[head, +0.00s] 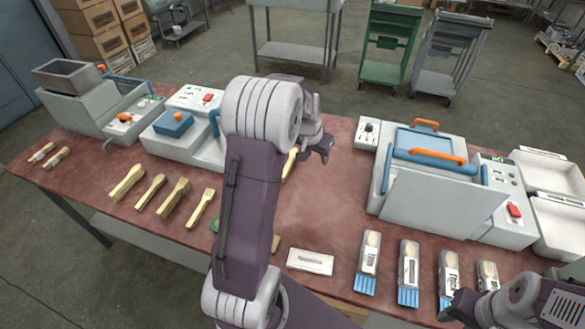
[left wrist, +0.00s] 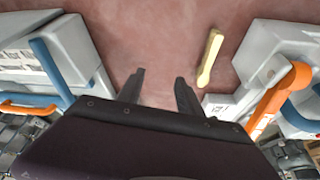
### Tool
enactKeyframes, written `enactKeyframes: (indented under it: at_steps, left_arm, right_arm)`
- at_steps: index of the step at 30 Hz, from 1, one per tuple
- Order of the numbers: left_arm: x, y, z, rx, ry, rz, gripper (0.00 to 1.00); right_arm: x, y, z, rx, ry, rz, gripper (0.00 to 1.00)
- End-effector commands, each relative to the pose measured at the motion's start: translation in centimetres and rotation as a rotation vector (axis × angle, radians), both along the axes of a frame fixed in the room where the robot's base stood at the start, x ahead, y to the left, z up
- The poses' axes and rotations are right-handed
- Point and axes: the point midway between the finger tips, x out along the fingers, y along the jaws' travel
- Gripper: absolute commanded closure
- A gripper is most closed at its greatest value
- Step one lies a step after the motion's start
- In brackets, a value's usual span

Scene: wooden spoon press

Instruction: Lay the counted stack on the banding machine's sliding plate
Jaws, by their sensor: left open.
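My left gripper (head: 322,148) hangs over the middle of the table, open and empty. In the left wrist view its two fingers (left wrist: 160,80) stand apart with bare tabletop between them. A light wooden spoon-shaped piece (left wrist: 210,58) lies beside the fingers, apart from them; whether it is one spoon or a stack is unclear. Several wooden spoon pieces or stacks (head: 174,198) lie in a row at left. My right gripper (head: 457,308) is at the lower right edge, its fingers unclear. I cannot tell for certain which machine is the banding machine; its sliding plate is not clearly visible.
A machine with a blue block (head: 173,123) stands behind the row, partly hidden by my left arm. A hopper machine (head: 85,95) is at far left. A machine with orange handles (head: 437,155) stands at right. Filled packs (head: 409,270) and a white card (head: 310,261) lie in front.

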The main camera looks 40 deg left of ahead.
Motion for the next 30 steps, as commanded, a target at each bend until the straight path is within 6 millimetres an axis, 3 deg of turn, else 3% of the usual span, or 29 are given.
enactKeyframes:
  at_steps: [1,3,7,11,18,23,30]
  left_arm:
    - [0.7,3.3,-2.0,0.0,-0.005,0.053,0.57]
    - [0.9,7.5,-3.8,0.0,-0.011,0.122,0.57]
    - [0.2,11.8,-5.8,-0.005,-0.007,0.202,0.57]
    - [0.1,12.4,-6.0,-0.006,-0.006,0.213,0.57]
    - [1.3,12.6,-9.0,-0.006,-0.005,0.211,0.57]
    - [1.6,12.7,-9.5,-0.006,-0.007,0.211,0.57]
    - [3.3,12.7,-13.1,-0.006,-0.005,0.212,0.57]
  right_arm:
    - [0.0,0.0,-1.2,0.0,0.0,0.0,0.61]
    - [0.0,0.0,-2.0,0.0,0.0,0.0,0.61]
    - [0.0,0.0,-2.4,0.0,0.0,0.0,0.61]
    - [0.0,0.0,-2.3,0.0,0.0,0.0,0.61]
    - [0.0,0.0,-2.1,0.0,0.0,0.0,0.61]
    - [0.0,0.0,-2.0,0.0,0.0,0.0,0.61]
    - [0.0,0.0,-1.6,0.0,0.0,0.0,0.61]
